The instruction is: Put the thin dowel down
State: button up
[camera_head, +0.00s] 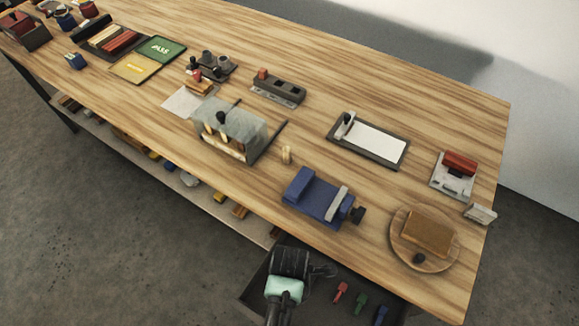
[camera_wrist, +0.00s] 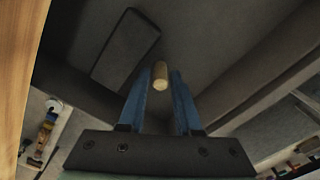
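The thin dowel (camera_wrist: 160,76) is a short pale wooden cylinder in the wrist view, its round end facing the camera. It sits between the two blue fingertips of my gripper (camera_wrist: 162,82), which look closed on it. In the head view my gripper (camera_head: 290,262) is at the bottom, over the dark open drawer (camera_head: 256,287) in front of the table; its fingertips and the dowel are hidden there. Another light wooden peg (camera_head: 287,155) stands on the tabletop beside the grey box-like fixture (camera_head: 235,130).
The wooden table (camera_head: 400,80) carries a blue vise-like fixture (camera_head: 318,195), a framed white sheet (camera_head: 368,138), and a round board (camera_head: 440,262) with a brown block. Red, green and blue pieces (camera_head: 361,300) lie in the drawer. A dark slab (camera_wrist: 125,50) lies below in the wrist view.

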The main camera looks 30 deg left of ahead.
notch_tip(320, 180, up, 12)
jog(key=p, duration=0.1)
dwell(0.4)
jog(key=w+r+m+t+y, duration=0.2)
jog(key=w+r+m+t, duration=0.55)
jog(key=w+r, duration=1.05)
jog(key=w+d+r+m+t, duration=0.1)
jog(key=w+r+m+t, duration=0.2)
jog(key=r, duration=0.5)
jog(key=w+d+r+m+t, duration=0.15)
jog(key=r+t, duration=0.25)
jog(key=r, duration=0.4)
notch_tip(320, 180, up, 17)
jog(key=d+m+t, duration=0.3)
jog(key=m+t, duration=0.2)
jog(key=t, duration=0.1)
jog(key=s+d+r+m+t+h, duration=0.1)
jog(key=s+d+r+m+t, duration=0.1)
jog(key=s+r, duration=0.4)
jog(key=s+d+r+m+t+h, duration=0.1)
jog(key=s+r+m+t, duration=0.4)
jog(key=r, duration=0.7)
jog(key=shift+s+d, duration=0.45)
jog(key=shift+s, duration=0.15)
